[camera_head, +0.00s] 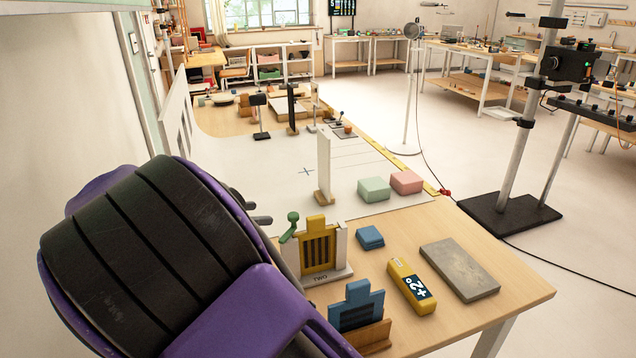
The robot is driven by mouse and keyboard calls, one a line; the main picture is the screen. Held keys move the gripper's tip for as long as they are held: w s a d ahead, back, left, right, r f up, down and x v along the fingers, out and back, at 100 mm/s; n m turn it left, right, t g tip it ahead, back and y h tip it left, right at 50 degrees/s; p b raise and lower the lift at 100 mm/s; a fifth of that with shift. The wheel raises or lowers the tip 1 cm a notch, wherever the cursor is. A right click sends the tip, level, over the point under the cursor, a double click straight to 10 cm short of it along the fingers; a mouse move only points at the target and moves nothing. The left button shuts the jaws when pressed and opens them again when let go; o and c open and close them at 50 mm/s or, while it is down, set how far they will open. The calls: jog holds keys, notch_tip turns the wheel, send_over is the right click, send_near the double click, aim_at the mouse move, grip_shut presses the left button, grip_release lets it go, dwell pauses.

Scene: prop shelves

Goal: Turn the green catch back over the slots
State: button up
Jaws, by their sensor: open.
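The green catch (289,228) is a small lever with a round knob on top. It stands tilted at the upper left of the frame marked TWO (326,277), and its knob rises beside the slots rather than across them. A yellow slotted plate (317,226) with dark vertical slots stands upright in this white frame. My gripper (258,212) shows only as grey fingertips past my purple and black arm, left of the catch and apart from it in the picture. It is open, and most of it is hidden by my arm.
A blue notched plate (357,307) stands in a wooden holder in front. A blue block (369,237), a yellow device (411,287) and a grey slab (459,270) lie to the right. Green (374,189) and pink (406,182) blocks and an upright white panel (324,165) are behind.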

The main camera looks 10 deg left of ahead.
aim_at(289, 216)
jog(key=x, duration=0.3)
jog(key=a+f+x, duration=0.1)
jog(key=x, duration=0.3)
jog(key=b+x, duration=0.1)
jog(key=x, duration=0.2)
jog(key=shift+w+f, duration=0.5)
grip_shut()
